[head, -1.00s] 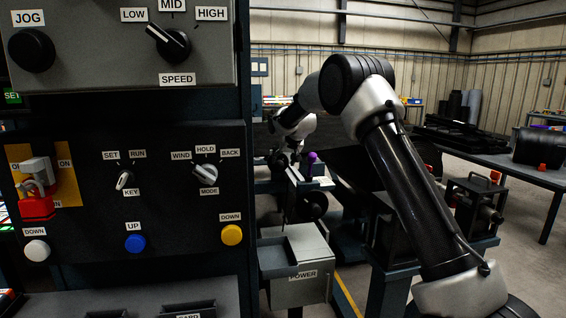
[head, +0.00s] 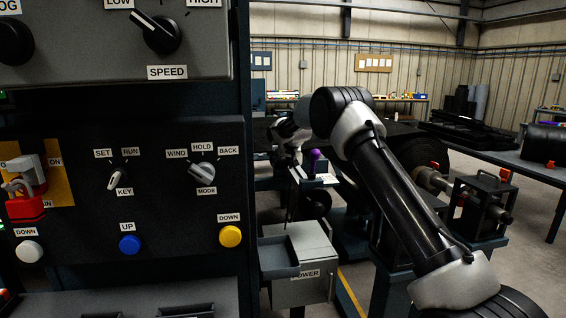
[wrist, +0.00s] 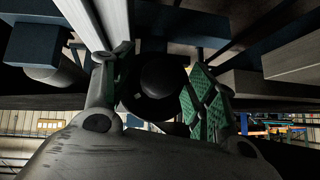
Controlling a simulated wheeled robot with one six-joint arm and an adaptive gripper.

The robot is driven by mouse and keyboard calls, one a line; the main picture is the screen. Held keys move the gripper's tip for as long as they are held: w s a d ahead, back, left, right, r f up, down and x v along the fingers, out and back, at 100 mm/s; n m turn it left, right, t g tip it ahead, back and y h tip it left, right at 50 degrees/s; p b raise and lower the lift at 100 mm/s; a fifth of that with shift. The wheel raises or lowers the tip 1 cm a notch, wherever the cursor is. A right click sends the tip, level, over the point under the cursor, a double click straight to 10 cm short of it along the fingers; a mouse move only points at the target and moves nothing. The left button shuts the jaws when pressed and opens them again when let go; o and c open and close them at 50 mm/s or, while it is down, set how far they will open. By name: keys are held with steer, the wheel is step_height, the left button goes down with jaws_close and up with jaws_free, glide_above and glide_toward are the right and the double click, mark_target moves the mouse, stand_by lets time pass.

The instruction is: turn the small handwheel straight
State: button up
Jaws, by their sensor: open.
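My gripper (wrist: 160,64) is open in the wrist view, with one finger at left and a green-padded finger at right. A dark round form (wrist: 162,76) shows between and beyond the fingers. It may be the small handwheel, but it is too dark to be sure, and I cannot tell its angle or whether a finger touches it. In the head view my arm reaches away behind the control panel's right edge, and its wrist end is small and dark there. A purple knob (head: 316,155) stands close to it, with a dark round wheel (head: 316,204) below.
The control panel (head: 75,236) with switches and buttons fills the left. A grey box marked POWER (head: 308,291) stands low at centre. A shaft stand (head: 480,208) is on the right, with a bench (head: 510,160) behind. Pale beams (wrist: 292,62) lie close in the wrist view.

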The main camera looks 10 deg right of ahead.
steer(key=c, duration=1)
steer(key=n+h, duration=0.1)
steer(key=h, duration=0.1)
steer(key=n+h, duration=0.1)
steer(key=shift+a+f+h, duration=0.1)
steer(key=shift+a+h, duration=0.2)
steer(key=shift+h, duration=0.1)
steer(key=shift+n+h, duration=1)
steer(key=shift+h, duration=0.6)
steer(key=o, duration=1)
